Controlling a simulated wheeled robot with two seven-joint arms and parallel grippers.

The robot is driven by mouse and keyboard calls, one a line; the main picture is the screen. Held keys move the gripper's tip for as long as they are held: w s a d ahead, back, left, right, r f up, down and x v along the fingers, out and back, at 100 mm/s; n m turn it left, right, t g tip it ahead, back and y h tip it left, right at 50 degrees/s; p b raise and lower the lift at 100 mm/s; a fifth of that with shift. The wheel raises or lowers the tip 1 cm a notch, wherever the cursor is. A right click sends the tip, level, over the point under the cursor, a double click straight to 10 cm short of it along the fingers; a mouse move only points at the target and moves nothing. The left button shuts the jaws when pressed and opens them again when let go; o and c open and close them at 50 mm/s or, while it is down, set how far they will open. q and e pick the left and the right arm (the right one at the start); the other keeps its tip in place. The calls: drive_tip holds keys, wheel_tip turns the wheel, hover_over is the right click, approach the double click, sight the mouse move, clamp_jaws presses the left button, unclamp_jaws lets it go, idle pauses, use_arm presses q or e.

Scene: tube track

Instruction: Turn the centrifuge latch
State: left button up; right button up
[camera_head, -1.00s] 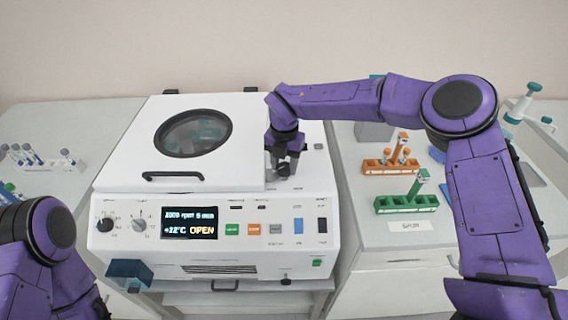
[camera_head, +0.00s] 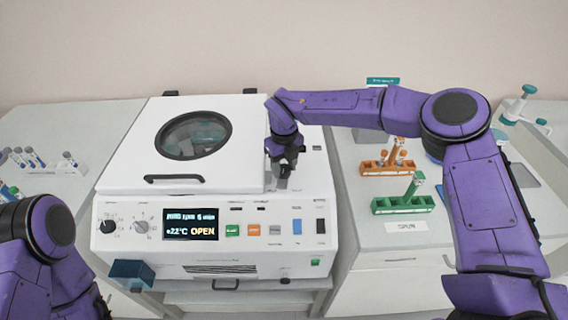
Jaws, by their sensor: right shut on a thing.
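The white centrifuge (camera_head: 130,205) stands in the middle, its lid (camera_head: 125,170) with a round window lying down flat. Its screen (camera_head: 189,224) reads OPEN. My right gripper (camera_head: 283,178) points down at the top deck just right of the lid. It is shut on a small grey part, the latch (camera_head: 281,184), which is mostly hidden by the fingers, so its angle is hard to tell. My left arm (camera_head: 45,255) shows at the lower left; its gripper is not clearly seen.
An orange rack (camera_head: 375,168) and a green rack (camera_head: 390,206) with tubes stand on the right bench beneath my right arm. A white tube rack (camera_head: 65,170) is on the left bench. A pipette stand (camera_head: 515,110) is at the far right.

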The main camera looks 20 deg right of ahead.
sight(284, 168)
drive_tip(key=shift+f+n, duration=0.1)
drive_tip(key=shift+n, duration=0.7)
drive_tip(key=o, duration=1.1)
drive_tip(key=shift+c, duration=0.2)
drive_tip(key=shift+w, duration=0.1)
wheel_tip(284, 168, up, 10)
drive_tip(key=b, duration=0.2)
drive_tip(key=shift+r+b, duration=0.2)
drive_tip(key=shift+b, duration=0.1)
